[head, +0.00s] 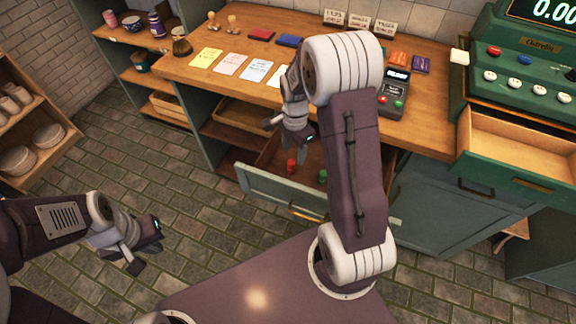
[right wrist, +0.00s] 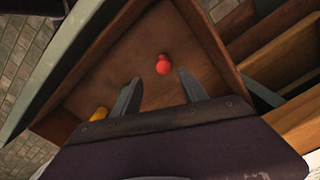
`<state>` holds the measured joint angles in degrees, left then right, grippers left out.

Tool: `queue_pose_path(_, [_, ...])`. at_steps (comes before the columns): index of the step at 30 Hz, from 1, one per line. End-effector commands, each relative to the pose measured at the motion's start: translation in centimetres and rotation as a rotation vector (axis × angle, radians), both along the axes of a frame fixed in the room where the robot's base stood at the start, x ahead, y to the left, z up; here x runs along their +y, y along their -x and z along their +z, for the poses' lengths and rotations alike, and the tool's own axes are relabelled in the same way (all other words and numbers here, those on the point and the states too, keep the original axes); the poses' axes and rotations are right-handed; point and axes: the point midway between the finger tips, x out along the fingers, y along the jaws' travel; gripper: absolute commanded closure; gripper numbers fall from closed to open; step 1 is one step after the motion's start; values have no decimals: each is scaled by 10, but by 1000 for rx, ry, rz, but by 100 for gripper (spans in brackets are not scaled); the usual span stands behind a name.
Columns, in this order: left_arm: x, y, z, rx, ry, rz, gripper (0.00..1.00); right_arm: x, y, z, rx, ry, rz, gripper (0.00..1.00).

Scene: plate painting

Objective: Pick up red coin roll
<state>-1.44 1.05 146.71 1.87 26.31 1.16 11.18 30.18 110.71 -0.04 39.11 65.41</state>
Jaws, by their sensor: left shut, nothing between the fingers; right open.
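The red coin roll (head: 291,166) stands in an open drawer (head: 262,183) under the wooden counter. In the right wrist view the red roll (right wrist: 163,65) lies on the drawer floor, ahead of and between my fingertips, apart from them. My right gripper (head: 283,130) is open and empty above the drawer; its two fingers also show in the right wrist view (right wrist: 158,77). A green roll (head: 322,176) is to the right of the red one. A yellow piece (right wrist: 100,114) is in the drawer beside my left-hand finger. My left gripper (head: 138,262) is shut and empty over the floor.
The drawer walls (right wrist: 205,50) enclose the rolls. The counter (head: 185,68) holds coloured notes, stamps and a card terminal (head: 393,98). A green cash register (head: 525,70) with an open wooden drawer (head: 520,143) is at right. The floor at left is clear.

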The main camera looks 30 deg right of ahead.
Motion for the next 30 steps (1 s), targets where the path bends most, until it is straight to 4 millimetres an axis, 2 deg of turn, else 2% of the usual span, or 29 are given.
queue_pose_path(6, [0, 0, -7, 0, 0, 0, 100, 1, 1, -33, 4, -1, 2, 49])
queue_pose_path(11, [0, 0, -7, 0, 0, 0, 100, 2, 0, -41, 2, 0, 2, 49])
queue_pose_path(18, [0, 0, -14, 0, 0, 0, 100, 6, -2, -83, 3, 0, 3, 49])
queue_pose_path(26, [0, 0, -14, 0, 0, 0, 100, 5, -3, -88, 0, 0, 3, 49])
queue_pose_path(27, [0, 0, -14, 0, 0, 0, 100, 5, -3, -88, 0, 0, 3, 52])
queue_pose_path(30, [0, 0, -14, 0, 0, 0, 100, 5, -3, -88, 0, 0, 2, 80])
